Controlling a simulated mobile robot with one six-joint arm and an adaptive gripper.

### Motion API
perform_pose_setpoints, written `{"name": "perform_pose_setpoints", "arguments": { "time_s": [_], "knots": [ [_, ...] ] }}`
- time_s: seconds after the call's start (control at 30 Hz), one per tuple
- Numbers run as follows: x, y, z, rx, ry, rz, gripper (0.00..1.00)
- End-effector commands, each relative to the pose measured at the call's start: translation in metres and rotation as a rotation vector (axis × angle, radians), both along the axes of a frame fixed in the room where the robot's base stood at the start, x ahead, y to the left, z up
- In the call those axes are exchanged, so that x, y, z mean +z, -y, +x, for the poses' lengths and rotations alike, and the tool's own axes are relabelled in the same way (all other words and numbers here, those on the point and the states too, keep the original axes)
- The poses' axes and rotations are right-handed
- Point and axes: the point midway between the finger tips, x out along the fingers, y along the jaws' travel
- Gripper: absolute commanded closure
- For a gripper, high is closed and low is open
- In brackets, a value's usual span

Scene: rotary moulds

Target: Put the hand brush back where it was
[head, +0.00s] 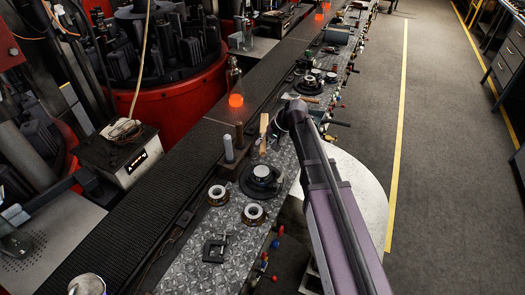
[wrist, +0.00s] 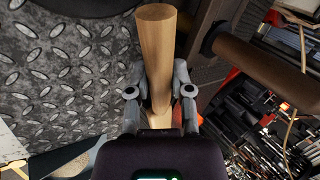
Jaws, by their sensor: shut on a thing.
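The hand brush shows as a pale wooden handle (wrist: 156,45) in the wrist view, between the two fingers of my gripper (wrist: 159,92). My gripper is shut on this handle. In the head view the light wooden handle (head: 264,128) stands roughly upright at the left of my gripper (head: 270,134), over the metal tread-plate bench (head: 235,225). The bristles are not clearly visible in either view. I cannot tell whether the brush touches the bench.
A brown post (head: 239,135) and a grey post (head: 228,148) stand left of the brush. A black round fixture (head: 260,182) and two ringed parts (head: 218,195) lie nearer. A dark conveyor (head: 150,185) runs along the left. A round pale table (head: 362,190) is under my arm.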

Motion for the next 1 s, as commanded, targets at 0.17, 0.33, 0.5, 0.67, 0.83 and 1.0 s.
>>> {"name": "perform_pose_setpoints", "arguments": {
  "time_s": [0.17,0.33,0.5,0.67,0.83,1.0],
  "knots": [
    [-0.017,0.000,0.000,-0.001,0.001,0.001,1.00],
    [-0.030,0.000,0.000,-0.001,0.001,0.001,1.00],
    [-0.034,0.001,0.000,-0.001,0.001,0.000,1.00],
    [-0.033,0.001,0.000,-0.001,0.001,0.000,1.00],
    [-0.033,0.001,0.000,-0.001,0.000,0.000,1.00],
    [-0.033,0.001,0.000,-0.001,0.000,0.000,0.37]
  ]
}}
